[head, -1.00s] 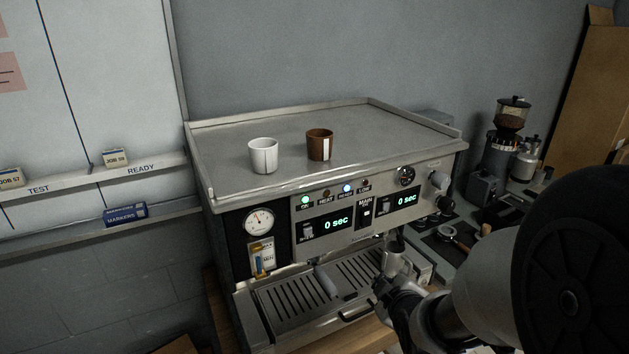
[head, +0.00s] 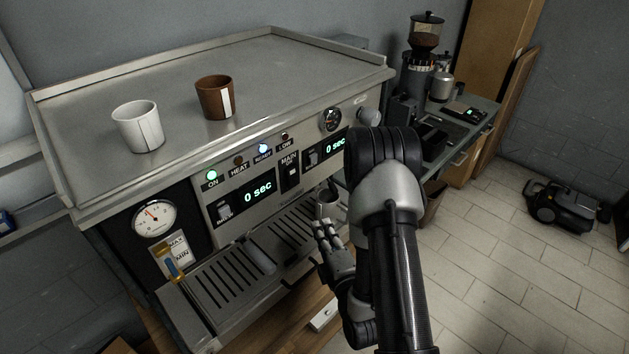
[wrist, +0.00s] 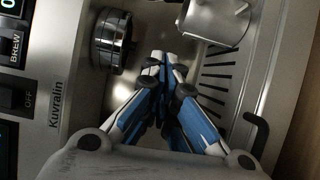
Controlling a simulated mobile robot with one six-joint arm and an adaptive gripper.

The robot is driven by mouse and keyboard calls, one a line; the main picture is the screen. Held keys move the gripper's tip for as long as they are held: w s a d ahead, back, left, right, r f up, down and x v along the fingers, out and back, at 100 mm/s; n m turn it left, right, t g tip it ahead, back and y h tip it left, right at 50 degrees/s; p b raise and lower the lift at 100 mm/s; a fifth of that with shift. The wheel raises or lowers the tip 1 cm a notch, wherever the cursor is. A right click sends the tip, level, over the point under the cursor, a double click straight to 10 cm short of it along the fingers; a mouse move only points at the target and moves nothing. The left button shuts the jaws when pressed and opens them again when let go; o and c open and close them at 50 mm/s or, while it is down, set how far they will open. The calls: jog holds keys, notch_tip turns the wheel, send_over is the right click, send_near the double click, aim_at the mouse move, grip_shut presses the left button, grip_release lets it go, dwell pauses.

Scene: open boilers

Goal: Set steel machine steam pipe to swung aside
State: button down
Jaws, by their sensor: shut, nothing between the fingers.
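The steel coffee machine (head: 240,215) fills the left and middle of the head view. I cannot make out its steam pipe in either view; my arm covers part of the machine's right side. My gripper (head: 325,230) is at the machine's front, above the right part of the drip tray. In the wrist view my gripper (wrist: 165,60) is shut and empty, its blue and white fingers together. The fingertips point between a round dark-and-steel fitting (wrist: 112,40) and a steel jug (wrist: 215,20), with no clear contact.
A white cup (head: 138,127) and a brown cup (head: 215,98) stand on the machine's top. A handle (head: 260,256) juts over the slotted drip tray (head: 215,292). A grinder (head: 424,60) stands on the right counter. Tiled floor (head: 490,255) is open at right.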

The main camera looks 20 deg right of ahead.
aim_at(323, 203)
jog(key=w+d+p, duration=0.1)
jog(key=w+p, duration=0.1)
jog(key=w, duration=0.1)
jog(key=w+d+p, duration=0.2)
jog(key=w+p, duration=0.1)
jog(key=w, duration=0.1)
jog(key=w+d+p, duration=0.2)
jog(key=w, duration=0.1)
jog(key=shift+w+d+r, duration=0.1)
jog(key=shift+w, duration=0.2)
dwell(0.6)
jog(key=shift+d, duration=0.15)
jog(key=shift+s+d+n+y, duration=0.1)
jog(key=shift+d+n+y, duration=0.1)
jog(key=shift+n+y, duration=0.3)
